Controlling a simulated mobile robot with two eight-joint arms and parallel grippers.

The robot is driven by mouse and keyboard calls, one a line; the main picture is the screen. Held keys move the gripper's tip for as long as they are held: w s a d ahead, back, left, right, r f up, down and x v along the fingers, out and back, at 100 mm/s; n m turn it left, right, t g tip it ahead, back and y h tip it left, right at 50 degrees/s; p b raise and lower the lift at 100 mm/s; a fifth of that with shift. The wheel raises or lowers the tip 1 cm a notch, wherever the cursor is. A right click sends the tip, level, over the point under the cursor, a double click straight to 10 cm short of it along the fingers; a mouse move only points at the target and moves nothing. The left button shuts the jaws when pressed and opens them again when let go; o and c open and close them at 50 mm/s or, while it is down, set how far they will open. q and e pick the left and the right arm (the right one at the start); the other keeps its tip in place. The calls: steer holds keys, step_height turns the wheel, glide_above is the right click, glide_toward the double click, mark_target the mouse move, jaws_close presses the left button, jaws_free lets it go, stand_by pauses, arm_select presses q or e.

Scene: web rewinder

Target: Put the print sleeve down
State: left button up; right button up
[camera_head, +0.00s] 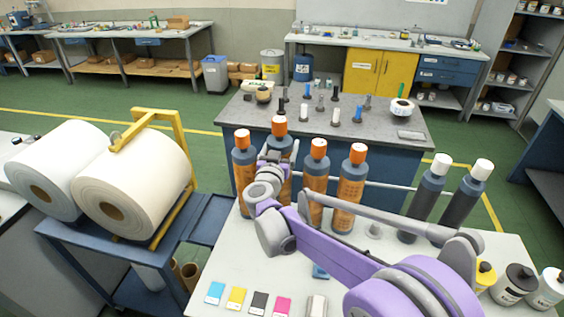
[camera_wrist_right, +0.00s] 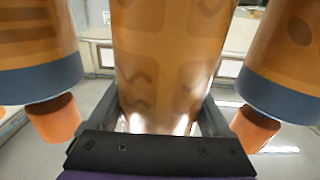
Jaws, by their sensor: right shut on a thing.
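Four print sleeves, orange-brown with dark bands and orange caps, stand in a row on the pale table. My right gripper (camera_head: 272,160) is at the second sleeve from the left (camera_head: 281,148), partly hiding it. In the right wrist view the jaws (camera_wrist_right: 160,122) are shut around an orange-brown sleeve (camera_wrist_right: 165,60). The held sleeve's cap is higher in the picture than its neighbours'; I cannot tell whether its base touches the table. Neighbouring sleeves (camera_wrist_right: 35,40) and (camera_wrist_right: 285,60) are close on both sides. My left gripper is out of view.
Two dark bottles with white caps (camera_head: 427,195) stand right of the row. Colour cards (camera_head: 237,298) lie in front on the table (camera_head: 215,262). A blue cart with large white rolls (camera_head: 140,185) is at the left. A grey bench (camera_head: 300,120) with small items is behind.

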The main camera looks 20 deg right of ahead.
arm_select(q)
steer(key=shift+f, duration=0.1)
arm_select(e)
step_height(320, 180, down, 5)
steer(key=shift+f, duration=0.1)
stand_by(0.3)
steer(key=shift+f, duration=0.15)
steer(key=o, duration=1.5)
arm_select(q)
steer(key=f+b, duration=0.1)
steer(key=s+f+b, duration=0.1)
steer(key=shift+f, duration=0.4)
arm_select(e)
steer(key=v, duration=1.2)
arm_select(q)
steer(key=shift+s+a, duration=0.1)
arm_select(e)
steer(key=shift+s+a, duration=0.1)
